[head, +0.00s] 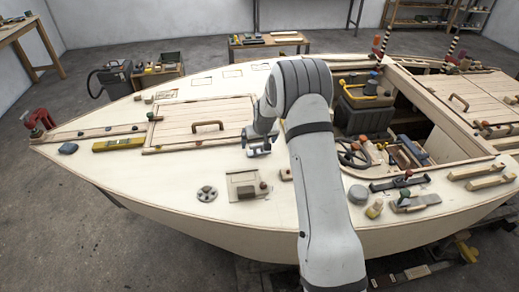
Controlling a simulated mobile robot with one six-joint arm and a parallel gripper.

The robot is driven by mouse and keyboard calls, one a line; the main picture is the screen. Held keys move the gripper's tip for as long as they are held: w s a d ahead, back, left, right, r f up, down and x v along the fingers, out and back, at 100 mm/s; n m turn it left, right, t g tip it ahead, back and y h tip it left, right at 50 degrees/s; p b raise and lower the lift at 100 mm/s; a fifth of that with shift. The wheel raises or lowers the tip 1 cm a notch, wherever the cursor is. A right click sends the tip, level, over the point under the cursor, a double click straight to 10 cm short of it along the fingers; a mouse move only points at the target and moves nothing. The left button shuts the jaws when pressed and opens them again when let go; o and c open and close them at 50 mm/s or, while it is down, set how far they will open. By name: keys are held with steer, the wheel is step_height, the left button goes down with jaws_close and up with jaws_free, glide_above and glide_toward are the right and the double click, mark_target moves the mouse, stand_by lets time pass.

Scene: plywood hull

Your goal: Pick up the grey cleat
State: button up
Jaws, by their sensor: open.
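I cannot make out the grey cleat for certain. A long dark grey fitting (399,183) lies on the right part of the near deck and may be it. My gripper (258,151) is open, pointing down just above the pale deck, beside the near right corner of the slatted hatch (190,132). It is well to the left of the dark grey fitting. What lies directly under or between the fingers is too small to tell, and my arm hides part of the deck.
A round grey fitting (207,193) and a square plate (246,185) are on the near deck. A yellow level (118,144) lies at left. A grey tool with a knob (415,203) lies at right. The open cockpit behind holds a dark box (365,115). Bare deck (140,185) is at left.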

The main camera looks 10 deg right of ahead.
mark_target(259, 145)
steer(key=shift+s+p+x, duration=0.15)
steer(key=shift+p+x, duration=0.15)
steer(key=shift+x, duration=0.8)
steer(key=shift+s+p+x, duration=0.1)
steer(key=shift+p+x, duration=0.15)
steer(key=shift+x, duration=0.8)
steer(key=shift+f, duration=0.1)
steer(key=shift+c, duration=0.6)
steer(key=c, duration=0.7)
